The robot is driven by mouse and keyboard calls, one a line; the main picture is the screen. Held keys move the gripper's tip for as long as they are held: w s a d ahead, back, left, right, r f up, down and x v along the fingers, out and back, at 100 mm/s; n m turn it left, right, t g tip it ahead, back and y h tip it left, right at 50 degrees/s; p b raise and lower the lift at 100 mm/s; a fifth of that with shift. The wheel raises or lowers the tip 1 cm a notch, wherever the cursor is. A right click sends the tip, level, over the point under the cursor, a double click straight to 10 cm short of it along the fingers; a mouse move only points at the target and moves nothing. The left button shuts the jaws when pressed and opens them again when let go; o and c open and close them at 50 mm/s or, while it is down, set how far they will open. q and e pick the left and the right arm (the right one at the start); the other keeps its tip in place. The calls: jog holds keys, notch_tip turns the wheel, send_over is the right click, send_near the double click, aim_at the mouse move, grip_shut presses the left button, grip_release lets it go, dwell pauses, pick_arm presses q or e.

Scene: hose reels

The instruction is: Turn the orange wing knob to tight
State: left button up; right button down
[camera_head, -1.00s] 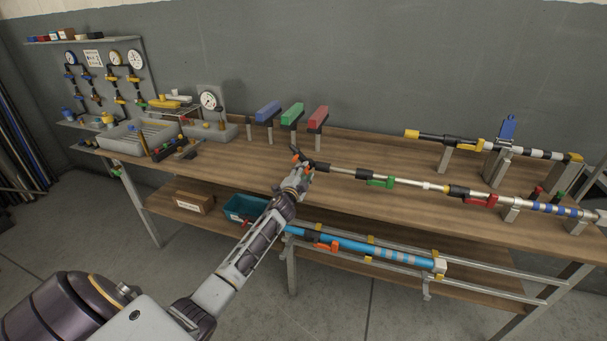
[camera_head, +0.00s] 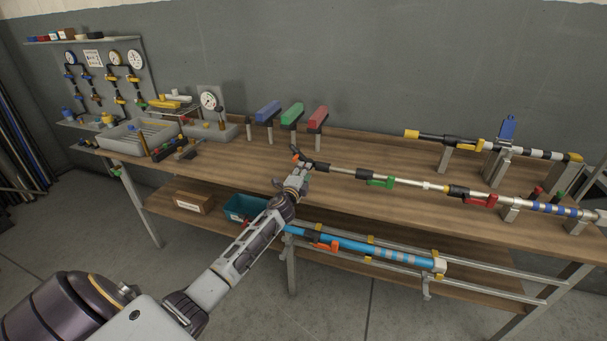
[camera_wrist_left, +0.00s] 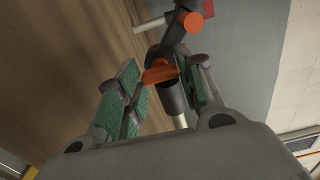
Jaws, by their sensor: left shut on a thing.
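The orange wing knob (camera_wrist_left: 158,75) shows in the left wrist view between my fingers, beside a dark cylindrical fitting (camera_wrist_left: 171,97). My left gripper (camera_wrist_left: 160,88) has green pads and is shut on the knob; the exact contact is hard to see. My right gripper is not in view.
Blue, green and red blocks stand at the back.

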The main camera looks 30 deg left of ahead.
pick_arm(q)
jog(key=o, duration=1)
jog(key=shift+s, duration=0.15)
jog(key=shift+s+d, duration=0.2)
jog(key=shift+s, duration=0.45)
jog(key=shift+v, duration=5.15)
jog(key=shift+f, duration=0.15)
